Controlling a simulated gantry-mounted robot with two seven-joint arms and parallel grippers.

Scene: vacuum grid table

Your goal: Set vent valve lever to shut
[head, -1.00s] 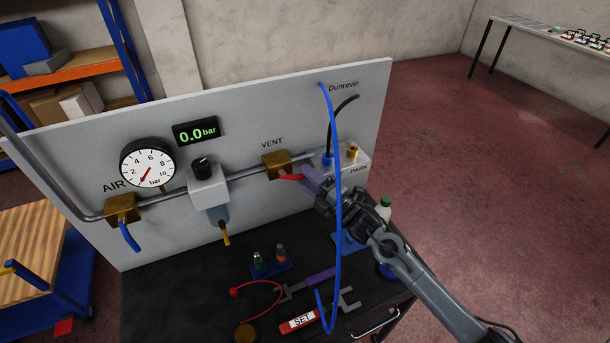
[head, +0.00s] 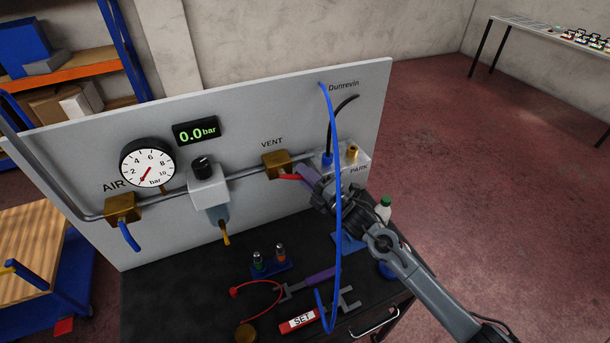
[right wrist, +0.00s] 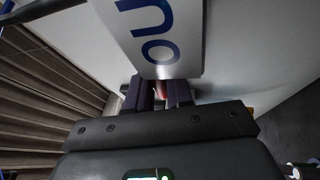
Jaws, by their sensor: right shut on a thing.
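The vent valve (head: 276,165) is a brass block under the VENT label on the grey panel. Its red lever (head: 287,177) points right, roughly along the pipe and slightly downward. My right gripper (head: 302,177) has purple fingers shut on the lever's outer part, which they partly hide. In the right wrist view, the fingers (right wrist: 159,92) stand close together with a strip of red lever (right wrist: 160,88) between them. My left gripper does not show.
A blue hose (head: 338,200) hangs in front of my right wrist. Below, the dark bench top (head: 180,300) holds a purple-handled tool (head: 320,276) and a red SET tag (head: 299,321).

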